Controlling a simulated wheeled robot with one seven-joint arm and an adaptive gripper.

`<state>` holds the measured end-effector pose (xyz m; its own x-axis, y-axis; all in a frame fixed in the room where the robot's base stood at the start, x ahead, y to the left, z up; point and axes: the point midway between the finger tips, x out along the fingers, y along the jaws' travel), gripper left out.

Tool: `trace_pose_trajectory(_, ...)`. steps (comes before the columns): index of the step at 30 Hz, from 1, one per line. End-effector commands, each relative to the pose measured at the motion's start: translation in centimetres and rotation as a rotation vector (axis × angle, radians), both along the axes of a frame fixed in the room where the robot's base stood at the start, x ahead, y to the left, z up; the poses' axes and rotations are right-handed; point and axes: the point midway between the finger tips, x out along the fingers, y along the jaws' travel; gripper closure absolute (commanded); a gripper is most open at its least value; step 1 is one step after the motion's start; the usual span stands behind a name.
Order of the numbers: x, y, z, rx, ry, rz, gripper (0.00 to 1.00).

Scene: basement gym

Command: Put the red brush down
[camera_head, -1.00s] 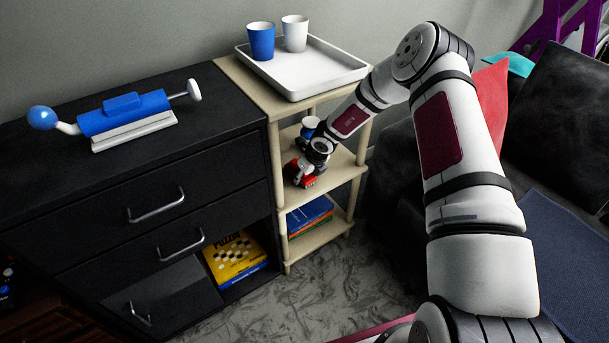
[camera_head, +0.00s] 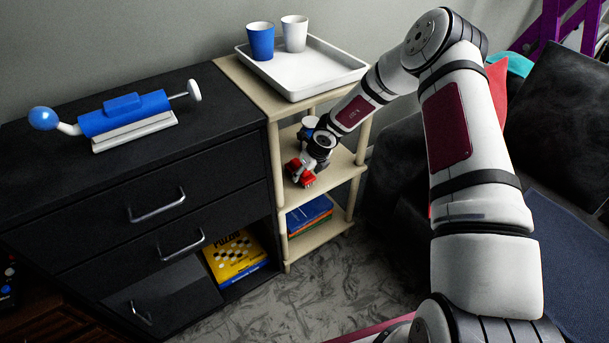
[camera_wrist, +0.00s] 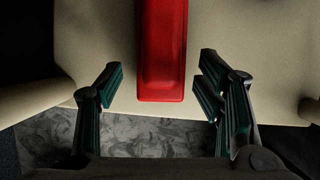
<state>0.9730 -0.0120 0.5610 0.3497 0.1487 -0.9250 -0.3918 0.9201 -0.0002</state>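The red brush (camera_wrist: 162,52) lies on the middle shelf (camera_wrist: 225,30) of the cream rack, its near end close to the shelf's front edge in the wrist view. In the head view the red brush (camera_head: 300,173) is partly hidden by my gripper (camera_head: 307,164). In the wrist view my gripper (camera_wrist: 160,78) is open. Its dark fingers stand apart on both sides of the brush's near end, with clear gaps to it. The far end of the brush is cut off by the frame.
A white tray (camera_head: 335,72) with a blue and a white cup is on the rack top. Rack posts (camera_head: 360,155) flank the shelf. A black dresser (camera_head: 100,190) stands to the left.

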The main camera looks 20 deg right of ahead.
Motion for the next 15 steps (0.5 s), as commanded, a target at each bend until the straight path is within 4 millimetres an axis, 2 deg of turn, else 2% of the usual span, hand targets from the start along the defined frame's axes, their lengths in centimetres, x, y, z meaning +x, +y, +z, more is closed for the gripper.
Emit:
trace_pose_trajectory(1,-0.2,-0.4,1.6,0.002,-0.003,-0.004,0.39)
trace_pose_trajectory(6,-1.2,-1.1,5.2,0.000,-0.003,-0.003,0.39)
trace_pose_trajectory(15,-2.9,-1.7,9.6,0.001,-0.003,-0.003,0.39)
